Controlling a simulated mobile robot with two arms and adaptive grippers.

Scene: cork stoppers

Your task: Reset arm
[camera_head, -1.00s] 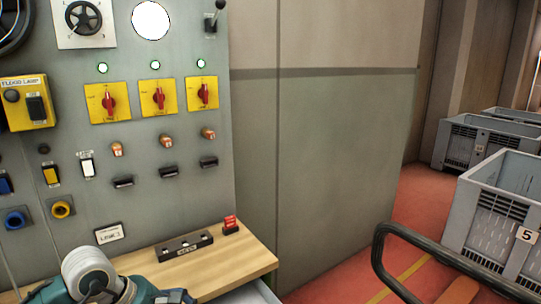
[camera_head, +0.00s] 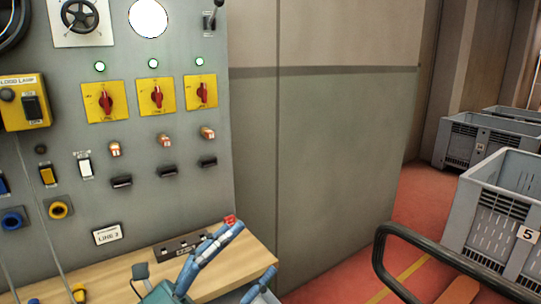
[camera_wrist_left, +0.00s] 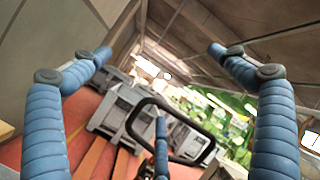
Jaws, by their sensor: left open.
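My left gripper (camera_head: 255,248) rises into the bottom of the head view, over the wooden shelf, its blue fingers spread and empty. In the left wrist view its fingers (camera_wrist_left: 158,53) stand wide apart with nothing between them. A third blue finger-like part shows low between them there. The left arm's links are mostly out of frame.
A black rail (camera_head: 385,250) stands at right. Grey crates (camera_head: 490,215) stand beyond on the red floor. Open floor shows between wall and crates.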

